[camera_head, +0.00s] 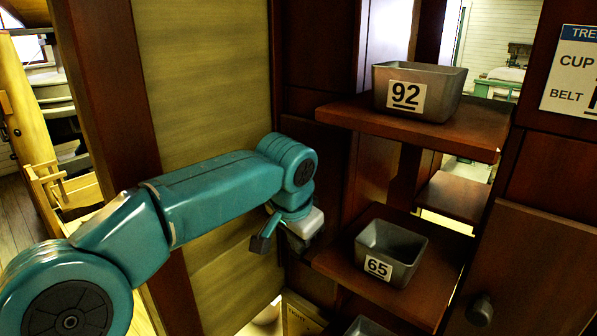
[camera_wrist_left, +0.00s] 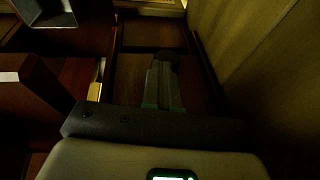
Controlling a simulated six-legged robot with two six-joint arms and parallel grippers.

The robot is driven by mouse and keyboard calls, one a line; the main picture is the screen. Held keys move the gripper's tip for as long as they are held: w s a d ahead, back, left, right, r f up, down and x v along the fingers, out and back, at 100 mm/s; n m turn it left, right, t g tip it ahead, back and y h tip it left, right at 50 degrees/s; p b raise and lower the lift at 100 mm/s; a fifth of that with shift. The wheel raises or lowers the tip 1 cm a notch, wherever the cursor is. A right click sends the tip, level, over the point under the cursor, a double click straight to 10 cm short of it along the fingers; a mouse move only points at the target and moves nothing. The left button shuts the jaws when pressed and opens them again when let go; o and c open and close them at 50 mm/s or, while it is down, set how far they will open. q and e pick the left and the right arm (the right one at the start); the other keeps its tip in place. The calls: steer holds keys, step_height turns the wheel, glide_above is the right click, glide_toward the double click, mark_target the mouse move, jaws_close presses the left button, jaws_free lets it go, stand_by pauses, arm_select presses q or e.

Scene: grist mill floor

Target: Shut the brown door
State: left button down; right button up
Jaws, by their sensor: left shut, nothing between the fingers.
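A brown door-like panel (camera_head: 545,268) with a dark round knob (camera_head: 480,310) fills the lower right of the head view. It is cut off by the frame, and I cannot tell whether it stands ajar. My left gripper (camera_head: 294,244) is well left of that knob, between the yellowish panel and the shelves, pointing down. Its tip is largely hidden in the head view. In the left wrist view the gripper (camera_wrist_left: 163,70) is shut and empty in front of dark brown boards. My right gripper is in neither view.
Brown shelves hold a grey bin marked 92 (camera_head: 420,91) and one marked 65 (camera_head: 388,254), close right of my left gripper. A yellowish panel (camera_head: 205,75) in a dark frame stands left. A yellow door-like board (camera_head: 24,125) is at the far left.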

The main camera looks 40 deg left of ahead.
arm_select(q)
step_height(320, 180, down, 5)
steer(key=shift+r+b, duration=0.2)
steer(key=shift+b, duration=0.9)
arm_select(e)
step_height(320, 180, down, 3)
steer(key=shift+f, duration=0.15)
arm_select(q)
steer(key=shift+s+d+f, duration=0.1)
